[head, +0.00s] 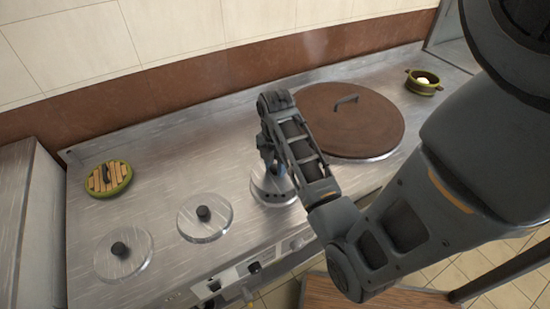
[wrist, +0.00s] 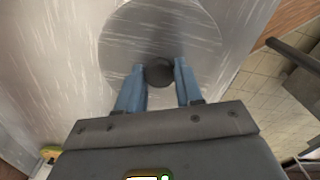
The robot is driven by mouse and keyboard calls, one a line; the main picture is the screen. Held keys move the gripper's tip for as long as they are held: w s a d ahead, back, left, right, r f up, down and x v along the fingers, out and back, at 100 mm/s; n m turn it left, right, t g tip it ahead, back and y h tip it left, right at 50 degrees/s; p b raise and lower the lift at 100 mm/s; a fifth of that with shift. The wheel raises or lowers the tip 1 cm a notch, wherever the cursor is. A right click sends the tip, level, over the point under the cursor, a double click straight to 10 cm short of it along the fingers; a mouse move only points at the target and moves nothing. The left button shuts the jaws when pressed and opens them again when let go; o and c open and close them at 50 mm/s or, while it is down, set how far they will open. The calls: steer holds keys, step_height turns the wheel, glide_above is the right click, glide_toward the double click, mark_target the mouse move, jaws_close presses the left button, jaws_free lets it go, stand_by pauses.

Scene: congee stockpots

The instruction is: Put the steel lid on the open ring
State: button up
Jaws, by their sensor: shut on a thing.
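A round steel lid (head: 268,195) is at the middle of the stove top, with my gripper (head: 268,160) above it. In the wrist view the same lid (wrist: 135,35) has a dark round knob (wrist: 159,72) between the two blue fingers of my gripper (wrist: 160,75). The gripper is shut on this knob. The lid looks close to the stove surface, but I cannot tell whether it touches. No open ring shows; whatever is under the held lid is hidden. Two more steel lids with black knobs, the middle one (head: 207,219) and the left one (head: 122,255), lie to its left.
A large brown lid (head: 375,125) with a dark handle covers a big pot just right of my gripper. A green-rimmed slatted round (head: 120,172) lies at the left, and a small green pot (head: 424,88) stands at the back right. Control knobs (head: 254,267) line the front edge.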

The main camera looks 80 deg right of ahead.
mark_target(275, 175)
steer(key=shift+f, duration=1.65)
steer(key=shift+f, duration=0.55)
stand_by(0.5)
steer(key=o, duration=0.8)
